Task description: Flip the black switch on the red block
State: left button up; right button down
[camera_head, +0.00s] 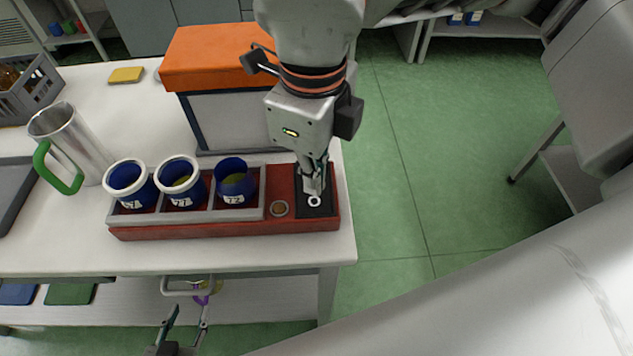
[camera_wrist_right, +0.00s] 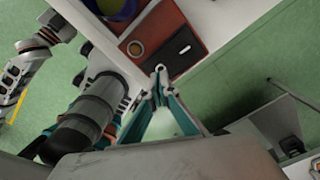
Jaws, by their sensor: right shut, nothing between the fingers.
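The red block (camera_head: 225,229) lies along the front right of the white table. At its right end is a black switch panel (camera_head: 323,209); in the right wrist view the panel (camera_wrist_right: 174,57) shows a small pale lever mark. My right gripper (camera_head: 314,190) reaches down over this panel, shut and empty. In the right wrist view its fingertips (camera_wrist_right: 160,70) meet at the panel's near edge; I cannot tell whether they touch it. The fingers hide part of the switch in the head view. My left gripper (camera_head: 188,313) is open, low in front of the table edge.
Blue cups (camera_head: 129,184) stand in a grey rack on the block, beside a round copper button (camera_head: 279,208). Behind is an orange-lidded box (camera_head: 209,55), close to my right wrist. A metal jug (camera_head: 69,141) with a green handle stands left.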

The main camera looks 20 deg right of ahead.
aim_at(314, 202)
pick_arm(q)
jog(key=w+r, duration=0.1)
jog(key=r+p, duration=0.1)
jog(key=r, duration=0.1)
jog(key=shift+w+t, duration=0.3)
jog(key=shift+w, duration=0.1)
pick_arm(e)
notch_tip(314, 202, up, 4)
jog(key=shift+f, duration=0.15)
pick_arm(q)
jog(key=shift+s+f, duration=0.1)
jog(key=shift+s, duration=0.05)
